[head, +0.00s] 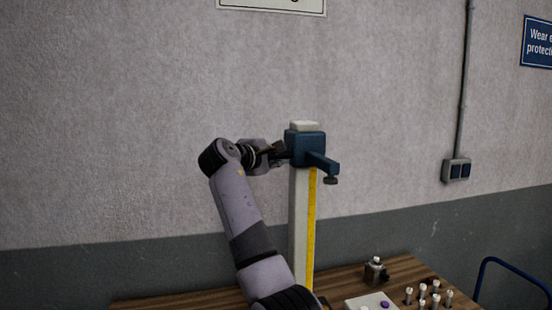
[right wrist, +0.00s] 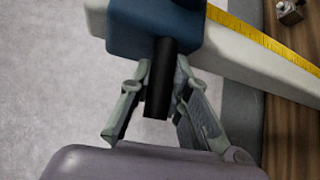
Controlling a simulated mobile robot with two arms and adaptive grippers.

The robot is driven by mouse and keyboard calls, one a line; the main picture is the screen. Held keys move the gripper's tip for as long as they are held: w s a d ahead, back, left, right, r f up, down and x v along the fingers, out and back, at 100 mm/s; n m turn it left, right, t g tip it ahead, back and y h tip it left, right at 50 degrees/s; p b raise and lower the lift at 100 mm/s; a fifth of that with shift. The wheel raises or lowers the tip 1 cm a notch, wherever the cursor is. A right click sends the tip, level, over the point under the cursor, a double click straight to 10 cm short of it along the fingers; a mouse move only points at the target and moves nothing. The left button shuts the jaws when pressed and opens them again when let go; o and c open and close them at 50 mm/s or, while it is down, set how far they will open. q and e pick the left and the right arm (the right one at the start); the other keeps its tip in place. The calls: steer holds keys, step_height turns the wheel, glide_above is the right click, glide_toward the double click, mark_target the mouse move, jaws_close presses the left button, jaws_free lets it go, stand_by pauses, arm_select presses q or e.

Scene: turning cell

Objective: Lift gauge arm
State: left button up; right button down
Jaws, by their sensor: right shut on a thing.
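The height gauge has a pale upright column (head: 299,225) with a yellow scale (head: 311,215) down its front. Its blue gauge arm (head: 306,146) sits near the top of the column, just under the pale cap, with a blue bar and dark knob jutting right. In the right wrist view the blue block (right wrist: 160,25) has a black handle (right wrist: 160,85) sticking out. My right gripper (head: 279,153) is at the left side of the block, its fingers on either side of the handle and shut on it. My left gripper is out of view.
The gauge stands at a wooden table (head: 225,298). On the table right of it are a small metal block (head: 375,270), a pale box with a purple button (head: 372,302) and several small pegs (head: 423,296). A blue rail (head: 510,265) stands at the far right. Wall lies behind.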

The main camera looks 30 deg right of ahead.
steer(key=c, duration=1.7)
jaws_free()
steer(key=shift+r, duration=0.4)
steer(key=shift+o, duration=1.1)
steer(key=shift+f, duration=0.1)
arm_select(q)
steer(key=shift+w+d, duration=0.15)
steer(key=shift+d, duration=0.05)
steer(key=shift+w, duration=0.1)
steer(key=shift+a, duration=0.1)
arm_select(e)
steer(key=v, duration=1.2)
steer(key=shift+f, duration=0.15)
